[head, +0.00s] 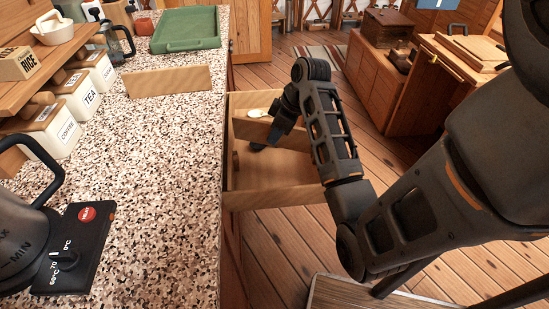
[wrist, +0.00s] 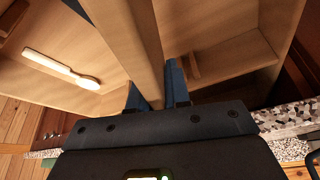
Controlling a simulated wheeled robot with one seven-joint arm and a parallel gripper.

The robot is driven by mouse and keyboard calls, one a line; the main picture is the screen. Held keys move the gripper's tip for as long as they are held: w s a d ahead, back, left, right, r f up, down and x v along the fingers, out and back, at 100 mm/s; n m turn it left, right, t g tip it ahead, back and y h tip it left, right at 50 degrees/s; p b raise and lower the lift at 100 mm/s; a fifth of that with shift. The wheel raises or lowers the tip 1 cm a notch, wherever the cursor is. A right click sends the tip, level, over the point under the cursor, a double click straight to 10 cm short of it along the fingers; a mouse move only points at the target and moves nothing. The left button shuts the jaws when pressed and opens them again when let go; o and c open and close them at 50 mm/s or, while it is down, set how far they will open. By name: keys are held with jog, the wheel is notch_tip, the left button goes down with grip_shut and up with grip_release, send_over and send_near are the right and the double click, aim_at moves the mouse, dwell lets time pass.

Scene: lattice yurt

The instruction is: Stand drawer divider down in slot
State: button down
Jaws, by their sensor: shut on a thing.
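The drawer divider (head: 250,130) is a plain pale wooden board. It stands on edge inside the open wooden drawer (head: 275,196), across its width. My gripper (head: 273,134) is over the drawer and shut on the divider. In the wrist view the divider (wrist: 134,40) runs up between the two blue fingertips (wrist: 156,92). A small wooden strip (wrist: 191,68) on the drawer's inside shows to the right of the divider. The divider's lower edge is hidden, so I cannot tell whether it sits in a slot.
A wooden spoon (wrist: 62,68) lies in the drawer, left of the divider in the wrist view. On the speckled counter (head: 165,140) stand another wooden board (head: 168,82), a green tray (head: 187,30), canisters (head: 55,130) and a kettle (head: 25,235). Floor beyond the drawer is clear.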

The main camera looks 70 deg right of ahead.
aim_at(280, 147)
notch_tip(280, 147, down, 8)
jog(key=shift+r, duration=0.25)
jog(key=c, duration=1.1)
grip_release()
jog(key=shift+f, duration=0.1)
jog(key=v, duration=1.2)
